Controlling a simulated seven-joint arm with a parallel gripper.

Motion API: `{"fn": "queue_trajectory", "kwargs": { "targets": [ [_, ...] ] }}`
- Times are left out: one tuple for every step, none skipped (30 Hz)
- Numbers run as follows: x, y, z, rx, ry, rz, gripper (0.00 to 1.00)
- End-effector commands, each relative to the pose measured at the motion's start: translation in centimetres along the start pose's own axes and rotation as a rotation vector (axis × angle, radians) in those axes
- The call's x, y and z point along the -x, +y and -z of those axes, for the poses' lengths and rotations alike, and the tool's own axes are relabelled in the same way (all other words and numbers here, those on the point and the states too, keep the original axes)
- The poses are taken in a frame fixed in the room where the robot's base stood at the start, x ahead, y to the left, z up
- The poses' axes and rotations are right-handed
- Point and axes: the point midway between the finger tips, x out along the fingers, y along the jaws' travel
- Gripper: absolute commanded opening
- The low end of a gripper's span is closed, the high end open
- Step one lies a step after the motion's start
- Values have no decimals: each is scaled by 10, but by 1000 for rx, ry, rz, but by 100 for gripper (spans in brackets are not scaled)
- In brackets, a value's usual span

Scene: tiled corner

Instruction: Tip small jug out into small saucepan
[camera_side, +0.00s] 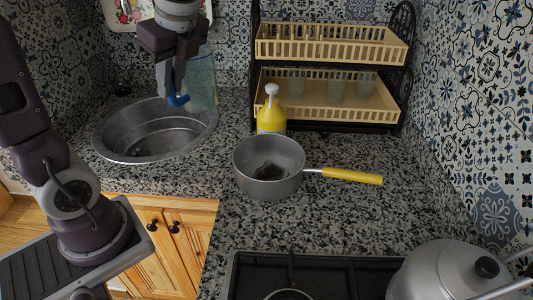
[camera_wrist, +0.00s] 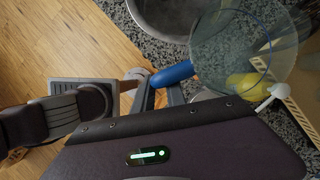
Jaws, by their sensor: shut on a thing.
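The small jug (camera_side: 203,78) is clear, with a blue handle, and is held in the air over the sink in the side view. My gripper (camera_side: 173,92) is shut on its blue handle. In the wrist view the clear jug body (camera_wrist: 235,45) is right of the handle (camera_wrist: 172,74). The jug looks roughly upright in the side view; its contents cannot be made out. The small saucepan (camera_side: 250,180) is grey with a yellow handle and stands on the counter, right of and apart from the jug. A dark patch shows inside it.
A round metal sink (camera_side: 112,150) lies below the jug. A yellow pump bottle (camera_side: 271,119) stands behind the saucepan. A two-tier rack (camera_side: 330,115) with several glasses is at the back. A kettle (camera_side: 435,270) and hob (camera_side: 330,272) are in front; counter right of the saucepan is clear.

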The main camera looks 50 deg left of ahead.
Motion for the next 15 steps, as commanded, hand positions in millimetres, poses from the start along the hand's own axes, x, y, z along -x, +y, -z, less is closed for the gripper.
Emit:
{"fn": "queue_trajectory", "kwargs": {
  "targets": [
    [4, -1, -2, 1, -1, 2, 0],
    [7, -1, -3, 1, -1, 3, 0],
    [10, -1, -4, 1, -1, 2, 0],
    [13, -1, -6, 2, -1, 2, 0],
    [16, -1, -7, 1, -1, 3, 0],
    [20, -1, -8, 1, -1, 2, 0],
    [22, -1, -9, 1, 0, 3, 0],
    [24, -2, -8, -1, 0, 1, 0],
    [25, -4, -5, -2, 1, 0, 0],
    [27, -6, -2, -2, 2, 1, 0],
    [28, -7, 0, -2, 3, 1, 0],
    [30, -9, 3, -2, 4, 1, 0],
    [32, -11, 6, -1, 5, 2, 0],
    [33, -13, 8, 0, 5, 1, 0],
    [36, -15, 12, -2, 6, 1, 0]
  ]
}}
